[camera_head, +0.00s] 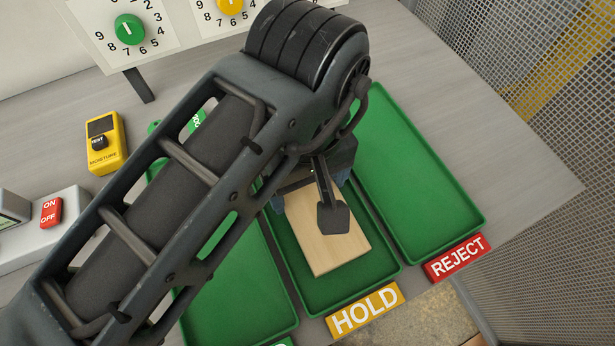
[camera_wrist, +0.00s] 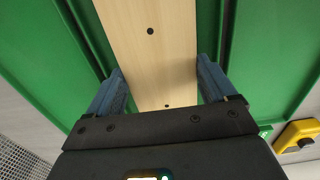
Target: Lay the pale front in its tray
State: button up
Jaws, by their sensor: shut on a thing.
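The pale front (camera_head: 328,238) is a light wooden board, seen in the head view over the green HOLD tray (camera_head: 330,298), inside its outline. I cannot tell whether it touches the tray floor. My gripper (camera_head: 312,190) is at the board's upper end, partly hidden by my arm. In the wrist view the blue fingers of my gripper (camera_wrist: 160,68) are shut on the board's two long edges. The board (camera_wrist: 150,55) shows two small dark holes there, and green tray surfaces lie on both sides.
The REJECT tray (camera_head: 425,195) to the right is empty where visible. Another green tray (camera_head: 235,290) lies left, partly behind my arm. A yellow moisture meter (camera_head: 104,150) and a box with a red ON/OFF switch (camera_head: 50,212) stand left. Dial panels (camera_head: 130,30) are at the back.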

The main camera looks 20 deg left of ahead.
jog(key=shift+f, duration=0.2)
jog(key=o, duration=1.1)
jog(key=shift+r, duration=3.9)
